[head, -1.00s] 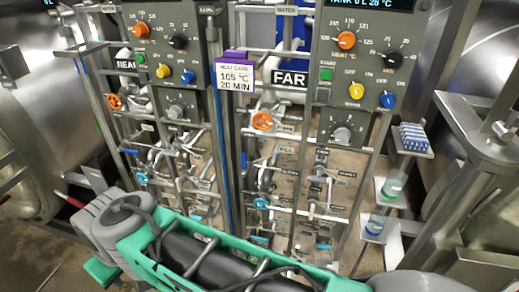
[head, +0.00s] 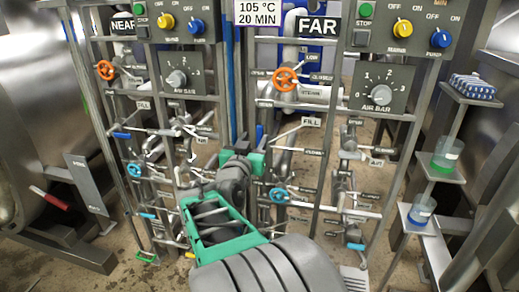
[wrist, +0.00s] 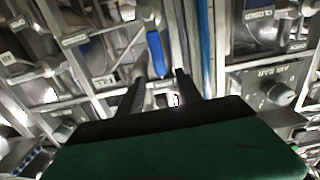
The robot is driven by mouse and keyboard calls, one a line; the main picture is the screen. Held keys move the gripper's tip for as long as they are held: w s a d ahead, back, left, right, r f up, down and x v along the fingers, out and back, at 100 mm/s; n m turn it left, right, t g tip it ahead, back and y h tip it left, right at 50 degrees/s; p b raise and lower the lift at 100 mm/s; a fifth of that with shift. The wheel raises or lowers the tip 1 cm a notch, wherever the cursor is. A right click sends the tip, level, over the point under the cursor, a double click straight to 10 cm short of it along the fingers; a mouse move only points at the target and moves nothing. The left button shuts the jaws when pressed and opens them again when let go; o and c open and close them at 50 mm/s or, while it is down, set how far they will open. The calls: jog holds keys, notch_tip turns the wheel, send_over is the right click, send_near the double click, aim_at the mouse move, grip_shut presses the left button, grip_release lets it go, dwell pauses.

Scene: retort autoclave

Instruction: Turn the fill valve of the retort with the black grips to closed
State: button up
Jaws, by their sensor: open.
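The FAR panel (head: 318,27) has a FILL label (head: 311,122) with a blue-gripped lever (head: 259,133) to its left, standing upright. The NEAR panel (head: 123,27) has its own FILL label (head: 143,104) and a blue lever (head: 122,135) lying flat. My gripper (head: 250,155) is close to the FAR panel's upright blue lever, just below it in the head view. In the wrist view my gripper (wrist: 160,72) is open, its dark fingers pointing at a blue grip (wrist: 157,55) that shows between their tips. I cannot tell whether they touch. No black grips are distinguishable.
A red grip (head: 50,198) shows on the left vessel. Orange handwheels (head: 286,79), pipes and frame posts crowd around my gripper. An AIR BAR knob (head: 381,94) sits up right. Shelves with beakers (head: 447,154) stand at the right.

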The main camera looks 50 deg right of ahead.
aim_at(259, 129)
jog(key=p+x, duration=0.1)
jog(key=x, duration=0.6)
jog(key=shift+w+d+r, duration=0.15)
jog(key=shift+w+d, duration=0.05)
jog(key=shift+d, duration=0.1)
jog(key=shift+c, duration=0.2)
grip_shut()
dwell(0.8)
